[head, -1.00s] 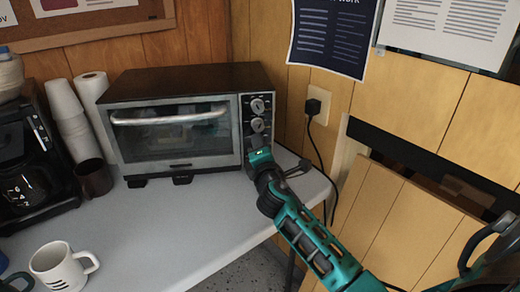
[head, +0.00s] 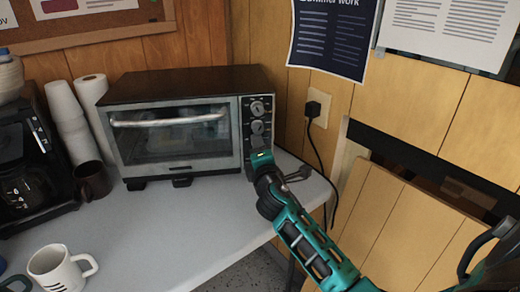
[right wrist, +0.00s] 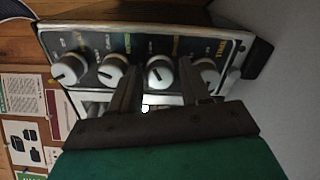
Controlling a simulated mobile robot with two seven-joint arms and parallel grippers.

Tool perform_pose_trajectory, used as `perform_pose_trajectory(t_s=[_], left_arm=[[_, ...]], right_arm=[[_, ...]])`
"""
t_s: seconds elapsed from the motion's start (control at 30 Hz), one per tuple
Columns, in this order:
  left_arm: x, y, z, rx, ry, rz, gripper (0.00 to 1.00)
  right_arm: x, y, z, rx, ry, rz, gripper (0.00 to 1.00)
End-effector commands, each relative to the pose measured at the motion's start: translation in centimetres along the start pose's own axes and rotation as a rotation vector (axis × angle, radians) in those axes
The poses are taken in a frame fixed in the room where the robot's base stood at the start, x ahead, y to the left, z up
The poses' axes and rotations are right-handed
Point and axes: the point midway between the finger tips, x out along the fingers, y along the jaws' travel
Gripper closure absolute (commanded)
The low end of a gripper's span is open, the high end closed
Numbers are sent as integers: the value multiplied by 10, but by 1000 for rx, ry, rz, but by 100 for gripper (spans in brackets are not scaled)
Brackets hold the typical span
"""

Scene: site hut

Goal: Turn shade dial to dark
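The toaster oven (head: 180,88) stands on the table, with a column of dials on its right-hand panel. Two upper dials show in the head view; those below are hidden by my right gripper (head: 261,158). In the right wrist view the panel lies sideways with a row of pale dials. My right gripper (right wrist: 158,75) is open, its dark fingers on either side of the third dial from the left (right wrist: 160,71). That dial has a dark pointer line. I cannot tell whether the fingers touch it. The labels are too blurred to show which dial is shade. My left gripper is not in view.
A wall socket with a black cord (head: 319,150) is right of the oven. The tabletop before the oven is clear.

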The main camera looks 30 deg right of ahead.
Motion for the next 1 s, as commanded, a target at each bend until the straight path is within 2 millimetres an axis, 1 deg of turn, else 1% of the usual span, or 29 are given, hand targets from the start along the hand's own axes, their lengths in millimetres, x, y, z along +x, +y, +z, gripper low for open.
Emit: perform_pose_trajectory(t_s=[0.03, 0.1, 0.4, 0.57, 0.67, 1.0], left_arm=[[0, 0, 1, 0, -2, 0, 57], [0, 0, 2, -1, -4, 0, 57], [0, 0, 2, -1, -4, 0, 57], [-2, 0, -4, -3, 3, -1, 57], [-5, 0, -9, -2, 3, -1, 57], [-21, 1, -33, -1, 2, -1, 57]], right_arm=[[0, 0, 0, -1, 0, 0, 48], [0, 0, 0, -1, -1, 0, 44], [0, 0, 1, -2, -2, 1, 44], [0, 2, 1, -50, -2, 1, 44], [1, 3, 2, -163, -1, 1, 44], [1, 6, 2, -809, -2, 1, 44]])
